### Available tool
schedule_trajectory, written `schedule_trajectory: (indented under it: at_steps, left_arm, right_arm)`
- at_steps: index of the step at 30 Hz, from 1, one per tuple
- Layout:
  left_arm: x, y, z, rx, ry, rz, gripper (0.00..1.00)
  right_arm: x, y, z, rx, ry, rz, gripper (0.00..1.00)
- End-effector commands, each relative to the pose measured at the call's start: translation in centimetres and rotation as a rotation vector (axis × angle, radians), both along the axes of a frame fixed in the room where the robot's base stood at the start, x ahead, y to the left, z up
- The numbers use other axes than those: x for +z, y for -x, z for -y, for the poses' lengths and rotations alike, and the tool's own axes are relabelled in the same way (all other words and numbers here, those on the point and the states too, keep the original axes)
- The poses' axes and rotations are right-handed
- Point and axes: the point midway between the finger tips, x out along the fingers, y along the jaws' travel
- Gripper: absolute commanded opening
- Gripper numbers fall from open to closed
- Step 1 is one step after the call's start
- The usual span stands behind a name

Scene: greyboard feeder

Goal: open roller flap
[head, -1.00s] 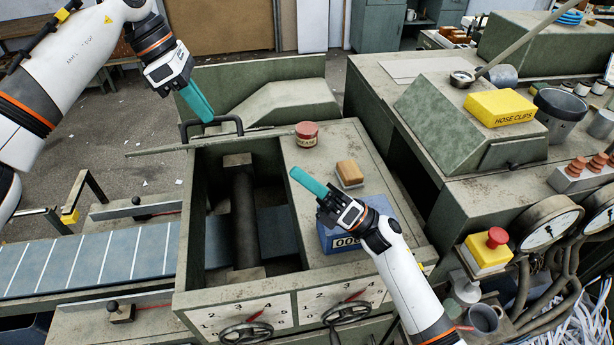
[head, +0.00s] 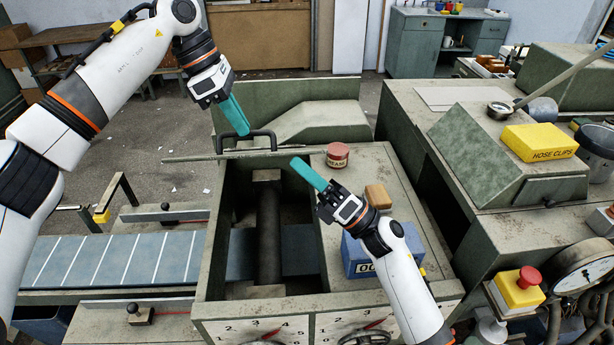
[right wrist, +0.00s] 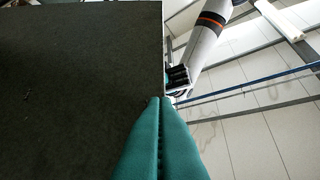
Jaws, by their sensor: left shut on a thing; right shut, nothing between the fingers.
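The roller flap (head: 195,158) shows in the head view almost edge-on, as a thin grey-green strip above the far side of the roller opening. Its black handle (head: 262,133) sticks up behind that edge. My left gripper (head: 243,131) is shut at the handle, its teal fingers hiding part of the grip. The roller (head: 269,235) lies exposed in the open bay. My right gripper (head: 297,163) is shut and empty, above the bay's right side near the flap's right end. In the right wrist view its fingers (right wrist: 160,100) are together beside a large dark panel, apparently the flap's underside.
On the machine top right of the bay are a red grease tin (head: 338,156), a tan block (head: 378,196) and a blue counter box (head: 357,262). A yellow hose-clips box (head: 540,141) and red stop button (head: 529,276) are further right. A striped conveyor (head: 110,262) enters from the left.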

Motion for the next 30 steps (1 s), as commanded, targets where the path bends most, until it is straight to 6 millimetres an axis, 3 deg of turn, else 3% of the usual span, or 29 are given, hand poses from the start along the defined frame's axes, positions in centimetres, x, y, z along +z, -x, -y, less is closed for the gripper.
schedule_trajectory:
  at_steps: [3,11,12,15,25,30]
  left_arm:
    - [-0.9,0.0,-0.1,0.003,-0.011,-0.011,0.00]
    - [-0.9,0.3,0.1,-0.009,-0.014,-0.020,0.00]
    - [-0.9,0.4,0.1,-0.009,-0.014,-0.020,0.15]
    - [-0.9,0.4,0.1,-0.010,-0.014,-0.019,0.32]
    - [-0.6,0.3,0.0,-0.009,-0.014,-0.018,0.32]
    - [1.7,0.0,-0.9,-0.006,-0.010,-0.013,0.32]
  right_arm:
    - [1.9,-1.1,0.1,-0.006,-0.007,0.008,0.00]
    - [2.3,-1.4,0.3,-0.012,-0.012,0.004,0.00]
    - [2.3,-1.4,0.4,-0.012,-0.012,0.004,0.00]
    - [2.2,-1.4,0.4,-0.013,-0.011,0.004,0.00]
    - [2.2,-1.4,0.3,-0.013,-0.009,0.004,0.00]
    - [2.1,-1.4,0.3,-0.011,-0.008,0.003,0.00]
